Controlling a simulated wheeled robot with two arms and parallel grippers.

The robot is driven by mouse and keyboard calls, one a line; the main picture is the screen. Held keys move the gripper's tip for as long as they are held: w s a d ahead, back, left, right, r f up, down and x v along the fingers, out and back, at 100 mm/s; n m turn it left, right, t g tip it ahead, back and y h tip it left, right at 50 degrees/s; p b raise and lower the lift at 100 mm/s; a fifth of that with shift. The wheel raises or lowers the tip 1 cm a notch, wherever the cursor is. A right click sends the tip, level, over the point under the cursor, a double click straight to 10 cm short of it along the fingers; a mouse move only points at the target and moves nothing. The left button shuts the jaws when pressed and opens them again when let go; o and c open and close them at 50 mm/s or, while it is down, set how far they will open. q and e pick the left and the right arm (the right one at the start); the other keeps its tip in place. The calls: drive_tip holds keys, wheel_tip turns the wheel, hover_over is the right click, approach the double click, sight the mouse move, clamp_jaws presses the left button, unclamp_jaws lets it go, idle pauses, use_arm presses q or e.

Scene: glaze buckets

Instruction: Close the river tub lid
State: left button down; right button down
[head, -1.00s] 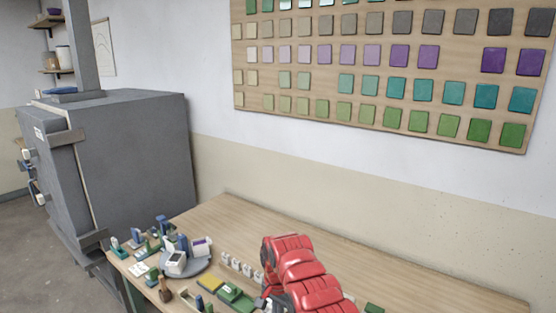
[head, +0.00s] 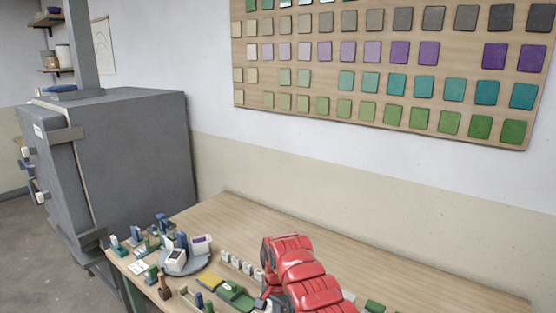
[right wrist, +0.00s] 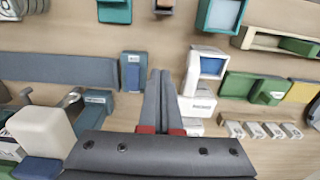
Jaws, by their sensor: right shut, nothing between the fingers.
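My right gripper (right wrist: 160,100) is shut and empty in the right wrist view, with its grey fingers together above the wooden table. A white tub (right wrist: 199,105) with a blue face and a small printed label stands just right of the fingertips. I cannot tell whether they touch. A low teal block with a blue panel (right wrist: 133,72) lies just left of the fingers. The labels are too small to read, so I cannot tell which thing is the river tub or how its lid stands. In the head view my red right arm hides its gripper. My left gripper is not in view.
In the head view a grey round stand (head: 197,266) holds white and blue pieces near the table's left end. The table behind my arm is clear.

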drive_tip(key=shift+r, duration=0.1)
wheel_tip(320, 180, up, 7)
drive_tip(key=p, duration=0.6)
drive_tip(key=shift+s+d, duration=0.3)
drive_tip(key=shift+d, duration=0.1)
idle(0.4)
